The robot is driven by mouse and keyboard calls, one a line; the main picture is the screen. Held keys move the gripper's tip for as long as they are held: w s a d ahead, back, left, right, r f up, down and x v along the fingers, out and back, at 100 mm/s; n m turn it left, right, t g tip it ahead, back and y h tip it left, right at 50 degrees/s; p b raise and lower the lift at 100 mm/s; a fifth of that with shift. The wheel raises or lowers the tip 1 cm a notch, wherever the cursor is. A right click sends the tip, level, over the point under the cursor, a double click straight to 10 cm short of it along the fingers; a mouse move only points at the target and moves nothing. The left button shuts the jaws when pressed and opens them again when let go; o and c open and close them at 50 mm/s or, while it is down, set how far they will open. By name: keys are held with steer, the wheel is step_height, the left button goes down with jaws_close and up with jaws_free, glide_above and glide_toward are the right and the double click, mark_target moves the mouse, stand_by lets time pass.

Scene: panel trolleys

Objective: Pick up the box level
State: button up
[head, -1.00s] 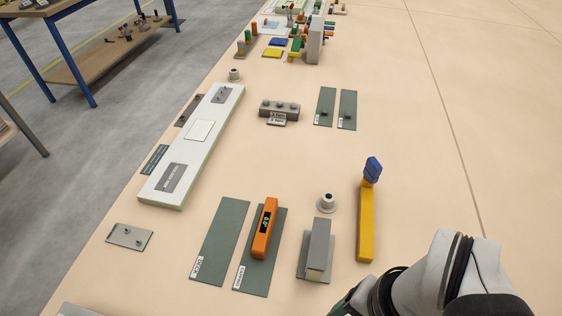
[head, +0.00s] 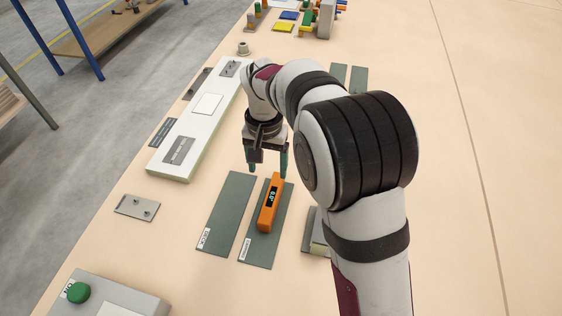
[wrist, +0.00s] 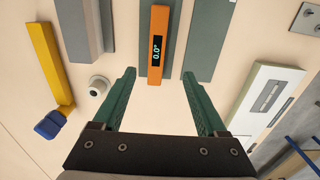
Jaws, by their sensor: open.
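The box level is an orange bar (head: 268,206) with a dark display. It lies on a dark green mat (head: 258,250) with a white label. In the wrist view the level (wrist: 153,70) shows at the top centre, its display reading 0.0°. My gripper (head: 268,170) is open and empty, pointing down just beyond the far end of the level. In the wrist view my gripper's green fingers (wrist: 159,73) stand apart, with the level's near end between their lines. I cannot tell the exact height of the fingertips above the table.
An empty green mat (head: 226,215) lies left of the level's mat. A grey block (head: 319,232) is partly hidden by my arm. A long white panel (head: 205,115) lies at the left. The wrist view also shows a yellow bar (wrist: 45,60) with a blue end and a round knob (wrist: 98,86).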

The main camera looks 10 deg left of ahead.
mark_target(272, 197)
steer(key=f, duration=1.3)
steer(key=shift+d, duration=0.3)
jaws_close()
stand_by(0.5)
